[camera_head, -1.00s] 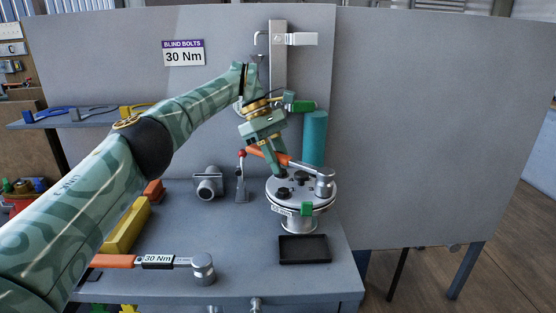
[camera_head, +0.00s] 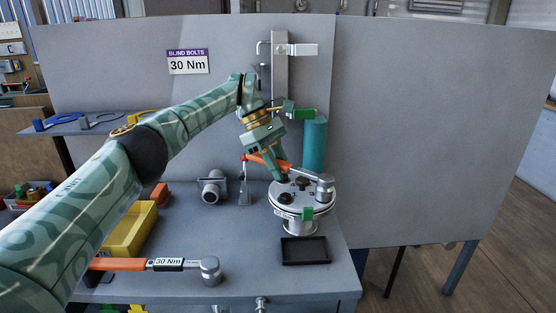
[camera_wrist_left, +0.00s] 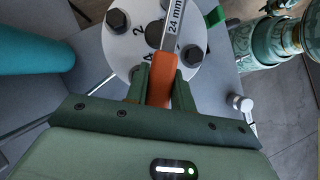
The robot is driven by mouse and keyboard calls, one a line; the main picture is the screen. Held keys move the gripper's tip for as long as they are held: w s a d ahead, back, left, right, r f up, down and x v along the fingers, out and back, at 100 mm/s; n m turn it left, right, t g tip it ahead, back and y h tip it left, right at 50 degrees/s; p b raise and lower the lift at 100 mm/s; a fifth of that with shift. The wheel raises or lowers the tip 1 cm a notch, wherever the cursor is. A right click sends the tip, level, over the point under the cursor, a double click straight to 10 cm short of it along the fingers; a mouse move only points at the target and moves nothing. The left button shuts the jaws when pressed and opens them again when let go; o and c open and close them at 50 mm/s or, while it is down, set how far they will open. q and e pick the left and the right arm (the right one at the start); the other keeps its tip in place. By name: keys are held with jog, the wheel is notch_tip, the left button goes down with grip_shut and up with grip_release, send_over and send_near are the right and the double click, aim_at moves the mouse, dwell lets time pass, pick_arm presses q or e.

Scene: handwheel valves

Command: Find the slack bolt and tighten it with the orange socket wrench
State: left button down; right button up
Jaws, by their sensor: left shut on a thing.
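My left gripper (camera_head: 281,173) is shut on the orange handle of a socket wrench (camera_head: 308,172), above the round metal flange (camera_head: 291,210). In the left wrist view the orange handle (camera_wrist_left: 158,92) lies between the two fingers, and the shaft reads "24 mm". The wrench's socket head (camera_head: 325,186) is over the flange's right side; whether it sits on a bolt I cannot tell. Dark bolts (camera_wrist_left: 117,21) stand on the numbered flange face, with no clear slack one. A second orange-handled wrench (camera_head: 160,264), marked "30 Nm", lies at the bench front. My right gripper is not in view.
A black tray (camera_head: 305,251) lies in front of the flange. A teal cylinder (camera_head: 315,146) stands behind it. A yellow bin (camera_head: 130,232) is at the left. A sign reads "BLIND BOLTS 30 Nm" (camera_head: 188,61).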

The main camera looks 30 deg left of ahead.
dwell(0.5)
pick_arm(q)
jog(key=shift+f, duration=0.1)
jog(key=shift+h+b, duration=0.4)
jog(key=shift+b, duration=0.2)
jog(key=shift+r, duration=0.85)
